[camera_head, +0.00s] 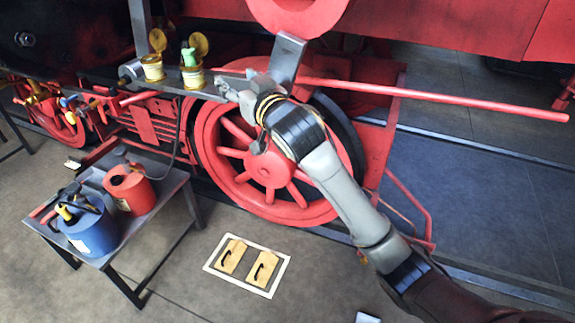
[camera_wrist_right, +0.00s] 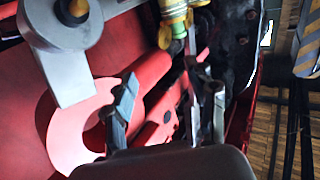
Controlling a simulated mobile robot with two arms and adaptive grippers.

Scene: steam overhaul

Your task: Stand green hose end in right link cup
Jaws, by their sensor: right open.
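The green hose end (camera_head: 189,57) sits in the mouth of the right link cup (camera_head: 193,78), a brass-yellow cup with its round lid tipped open. It looks roughly upright; how deep it sits is hidden. The left link cup (camera_head: 152,70), with a similar open lid, stands beside it on the same grey bar. My right gripper (camera_head: 228,88) is just right of the right cup, apart from the hose end. In the wrist view its two fingers (camera_wrist_right: 168,100) are spread with nothing held between them. A yellow cup (camera_wrist_right: 173,14) shows beyond them. My left gripper is out of view.
A red rod (camera_head: 430,97) runs rightward from near my gripper, before a red spoked wheel (camera_head: 265,165). A small table (camera_head: 165,190) holds a red can (camera_head: 130,190) and a blue can (camera_head: 88,228). Two wooden pieces (camera_head: 246,262) lie in a white floor outline.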

